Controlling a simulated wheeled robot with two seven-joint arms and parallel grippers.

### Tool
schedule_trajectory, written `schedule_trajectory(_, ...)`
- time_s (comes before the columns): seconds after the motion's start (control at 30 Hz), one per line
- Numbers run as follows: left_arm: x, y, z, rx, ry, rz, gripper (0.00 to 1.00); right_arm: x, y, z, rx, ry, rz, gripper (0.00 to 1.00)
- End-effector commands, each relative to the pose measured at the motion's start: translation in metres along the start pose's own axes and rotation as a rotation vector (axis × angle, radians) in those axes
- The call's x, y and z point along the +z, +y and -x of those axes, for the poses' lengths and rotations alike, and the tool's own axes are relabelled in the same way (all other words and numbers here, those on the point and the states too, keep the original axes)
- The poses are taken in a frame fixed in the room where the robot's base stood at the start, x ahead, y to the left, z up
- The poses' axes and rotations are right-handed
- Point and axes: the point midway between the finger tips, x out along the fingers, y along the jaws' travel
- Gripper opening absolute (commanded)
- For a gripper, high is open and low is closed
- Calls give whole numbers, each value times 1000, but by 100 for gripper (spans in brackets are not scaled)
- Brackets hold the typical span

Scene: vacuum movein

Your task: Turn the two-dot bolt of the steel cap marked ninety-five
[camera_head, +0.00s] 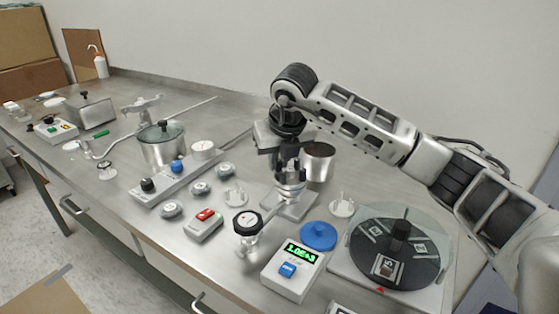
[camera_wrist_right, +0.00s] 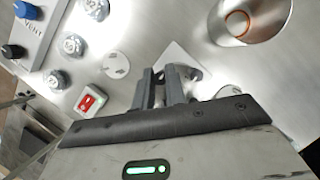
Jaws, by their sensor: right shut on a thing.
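My right gripper (camera_head: 291,178) points down at a small steel fitting (camera_head: 291,196) on a square metal plate. It is shut on the top of this fitting; the gripped part is mostly hidden by the fingers. In the right wrist view, my gripper (camera_wrist_right: 167,76) has its fingers close together over the plate (camera_wrist_right: 176,56). Several small round steel caps (camera_head: 200,187) stand left of it, and they also show in the right wrist view (camera_wrist_right: 57,79). The ninety-five marking and the two dots are too small to read. My left gripper is not in view.
A round gauge (camera_head: 247,222), a display box (camera_head: 292,270) and a blue disc (camera_head: 318,236) stand in front. A dark turntable (camera_head: 365,262) under a clear cover is at right. A steel cylinder (camera_head: 318,165) stands close behind the gripper. A red-switch box (camera_head: 204,226) is at left.

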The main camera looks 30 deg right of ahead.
Motion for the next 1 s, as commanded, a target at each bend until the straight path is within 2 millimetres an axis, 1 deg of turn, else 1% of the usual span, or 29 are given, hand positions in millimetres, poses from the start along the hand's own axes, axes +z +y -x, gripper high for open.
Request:
schedule_trajectory(0.2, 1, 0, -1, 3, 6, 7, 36, 0, 1, 0, -64, 0, -153, 0)
schedule_trajectory(0.5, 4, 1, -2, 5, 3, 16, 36, 0, 2, 0, -118, 0, -286, 0)
schedule_trajectory(0.7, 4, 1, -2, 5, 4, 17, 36, 0, 1, 0, -132, 1, -321, 0)
schedule_trajectory(1.0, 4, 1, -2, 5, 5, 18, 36, 0, 1, 0, -135, 2, -327, 0)
